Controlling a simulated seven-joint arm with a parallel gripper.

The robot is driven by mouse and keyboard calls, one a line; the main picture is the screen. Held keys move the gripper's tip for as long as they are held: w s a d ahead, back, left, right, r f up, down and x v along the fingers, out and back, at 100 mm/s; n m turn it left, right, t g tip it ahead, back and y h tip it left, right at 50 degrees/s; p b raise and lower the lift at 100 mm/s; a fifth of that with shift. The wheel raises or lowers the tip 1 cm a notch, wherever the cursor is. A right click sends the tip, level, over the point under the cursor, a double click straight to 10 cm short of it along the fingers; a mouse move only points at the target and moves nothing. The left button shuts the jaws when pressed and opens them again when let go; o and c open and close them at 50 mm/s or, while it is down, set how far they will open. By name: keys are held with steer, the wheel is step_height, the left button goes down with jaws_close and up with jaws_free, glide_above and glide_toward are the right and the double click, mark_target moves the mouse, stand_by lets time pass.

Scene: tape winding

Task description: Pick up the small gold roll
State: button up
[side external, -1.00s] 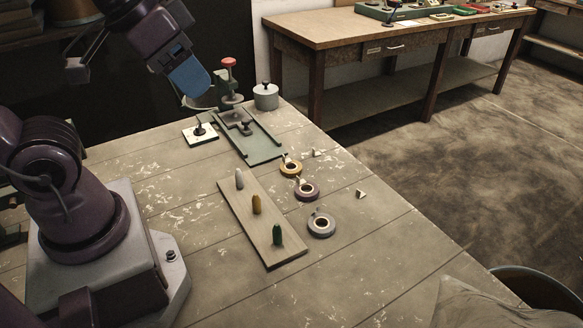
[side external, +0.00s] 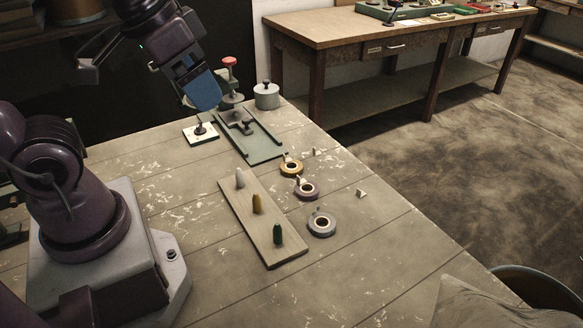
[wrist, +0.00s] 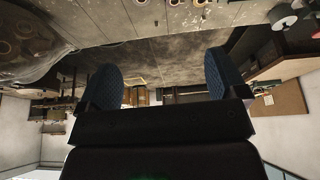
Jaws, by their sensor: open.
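The small gold roll (side external: 291,168) lies flat on the worktable, the farthest of three rolls in a row. A purple-brown roll (side external: 306,189) lies just nearer, and a grey roll (side external: 321,224) nearest. My gripper (side external: 203,97) hangs above the far left part of the table, left of and well apart from the gold roll. In the wrist view its two blue pads (wrist: 163,80) stand wide apart with nothing between them.
A wooden board (side external: 262,236) with silver, gold and green pegs lies left of the rolls.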

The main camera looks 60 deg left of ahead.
steer(key=w+a+f+m+g, duration=0.1)
steer(key=w+a+f+g, duration=0.15)
steer(key=w+f, duration=0.2)
steer(key=w+a+f+g, duration=0.2)
steer(key=w+a+f, duration=0.1)
steer(key=w, duration=0.3)
steer(key=m, duration=1.4)
glide_above(291, 162)
steer(key=s+d, duration=0.1)
step_height(291, 162, down, 13)
step_height(291, 162, down, 8)
steer(key=shift+d+r, duration=0.1)
steer(key=shift+r, duration=0.05)
steer(key=f, duration=0.5)
steer(key=shift+w, duration=0.2)
steer(key=shift+c, duration=0.2)
steer(key=c, duration=1)
